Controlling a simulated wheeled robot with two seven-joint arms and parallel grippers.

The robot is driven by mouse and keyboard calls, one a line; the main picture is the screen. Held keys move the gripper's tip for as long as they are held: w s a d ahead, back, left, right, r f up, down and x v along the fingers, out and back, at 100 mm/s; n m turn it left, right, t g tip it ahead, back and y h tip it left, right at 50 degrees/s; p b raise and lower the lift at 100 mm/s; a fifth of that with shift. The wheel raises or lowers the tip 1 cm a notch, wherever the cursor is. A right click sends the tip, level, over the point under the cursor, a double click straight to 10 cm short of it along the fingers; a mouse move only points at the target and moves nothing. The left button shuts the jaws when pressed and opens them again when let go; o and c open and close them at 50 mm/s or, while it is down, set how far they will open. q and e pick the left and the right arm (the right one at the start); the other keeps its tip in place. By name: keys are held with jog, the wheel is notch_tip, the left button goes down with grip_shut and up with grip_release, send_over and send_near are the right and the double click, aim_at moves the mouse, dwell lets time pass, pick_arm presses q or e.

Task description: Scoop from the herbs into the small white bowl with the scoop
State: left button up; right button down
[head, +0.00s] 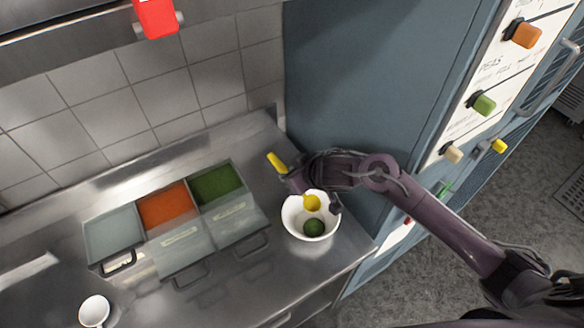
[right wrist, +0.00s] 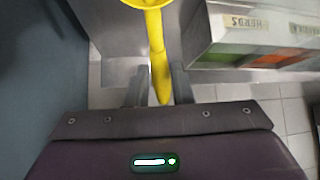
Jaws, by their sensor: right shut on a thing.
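My right gripper (head: 301,188) is shut on the yellow scoop (head: 277,162). In the right wrist view the scoop (right wrist: 157,45) stands out between the fingers (right wrist: 158,86), its head cut off by the top edge. I see no herbs in the scoop. The green herbs (head: 216,186) lie in the right compartment of the bin row, left of the gripper. A smaller white bowl (head: 94,311) stands at lower left, apparently empty. My left gripper is not in view.
An orange-filled bin (head: 165,206) and a pale bin (head: 110,233) stand left of the herbs, with clear flaps in front. A blue cabinet (head: 345,80) with coloured knobs rises close behind my right arm. A tiled wall (head: 150,95) backs the steel counter (head: 235,290).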

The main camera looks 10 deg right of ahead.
jog(key=shift+p, duration=0.5)
jog(key=shift+w+a+f+g+h+p, duration=0.2)
jog(key=shift+w+f+g+h+p, duration=0.15)
jog(key=shift+g, duration=0.25)
jog(key=shift+s, duration=0.1)
jog(key=shift+r, duration=2.3)
